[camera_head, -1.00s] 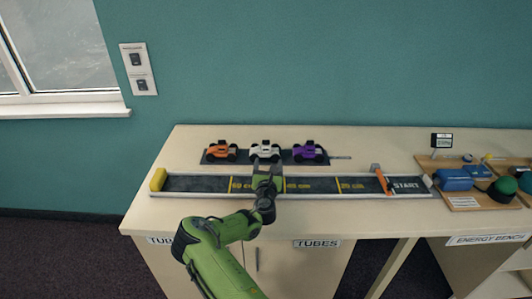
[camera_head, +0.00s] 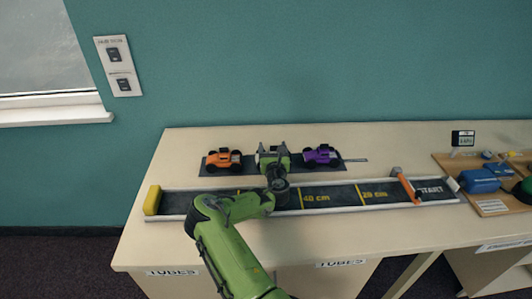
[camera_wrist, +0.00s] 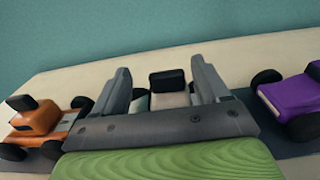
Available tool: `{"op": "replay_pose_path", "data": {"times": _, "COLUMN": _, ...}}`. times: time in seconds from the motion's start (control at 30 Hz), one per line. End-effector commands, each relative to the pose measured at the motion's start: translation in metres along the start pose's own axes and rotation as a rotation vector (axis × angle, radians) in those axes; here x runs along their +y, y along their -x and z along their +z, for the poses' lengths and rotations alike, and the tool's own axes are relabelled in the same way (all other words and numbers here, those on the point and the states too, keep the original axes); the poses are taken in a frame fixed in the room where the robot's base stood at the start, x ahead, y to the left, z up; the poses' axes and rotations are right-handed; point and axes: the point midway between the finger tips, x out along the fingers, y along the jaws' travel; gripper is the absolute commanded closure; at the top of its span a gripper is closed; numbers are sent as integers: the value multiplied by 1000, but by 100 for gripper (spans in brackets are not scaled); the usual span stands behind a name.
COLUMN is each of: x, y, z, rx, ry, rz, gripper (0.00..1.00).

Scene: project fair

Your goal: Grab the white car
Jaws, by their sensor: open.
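The white car (camera_wrist: 172,99) shows in the wrist view between the two fingers of my open gripper (camera_wrist: 163,90). Its dark top part and pale body show; its lower part is hidden behind the gripper's palm. In the head view my gripper (camera_head: 271,151) covers the white car's place in the middle of the row, so the car is mostly hidden there. One finger is on each side of the car; I cannot tell whether either touches it.
An orange car (camera_head: 224,160) stands left and a purple car (camera_head: 321,156) right, both close to the gripper, on a dark mat (camera_head: 353,160). A track (camera_head: 330,196) with a yellow end block (camera_head: 153,200) runs in front. An energy bench board (camera_head: 447,163) lies at right.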

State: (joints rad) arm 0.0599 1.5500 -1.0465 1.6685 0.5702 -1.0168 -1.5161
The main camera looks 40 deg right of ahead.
Motion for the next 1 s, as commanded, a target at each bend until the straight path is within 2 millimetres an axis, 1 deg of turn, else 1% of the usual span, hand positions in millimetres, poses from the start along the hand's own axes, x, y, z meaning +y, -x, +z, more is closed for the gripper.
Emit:
{"op": "replay_pose_path", "data": {"times": 0.03, "x": -3, "y": 0, "z": 0, "rx": 0, "ry": 0, "rz": -3, "gripper": 26}}
{"op": "replay_pose_path", "data": {"times": 0.2, "x": -3, "y": 0, "z": 0, "rx": 0, "ry": 0, "rz": -3, "gripper": 26}}
{"op": "replay_pose_path", "data": {"times": 0.63, "x": -2, "y": 0, "z": -2, "rx": 4, "ry": -2, "rz": -3, "gripper": 91}}
{"op": "replay_pose_path", "data": {"times": 0.67, "x": -3, "y": 1, "z": -2, "rx": 4, "ry": -2, "rz": -3, "gripper": 93}}
{"op": "replay_pose_path", "data": {"times": 0.9, "x": -3, "y": 1, "z": -3, "rx": 7, "ry": -3, "rz": -4, "gripper": 93}}
{"op": "replay_pose_path", "data": {"times": 1.0, "x": -3, "y": 1, "z": 2, "rx": 7, "ry": -3, "rz": -4, "gripper": 93}}
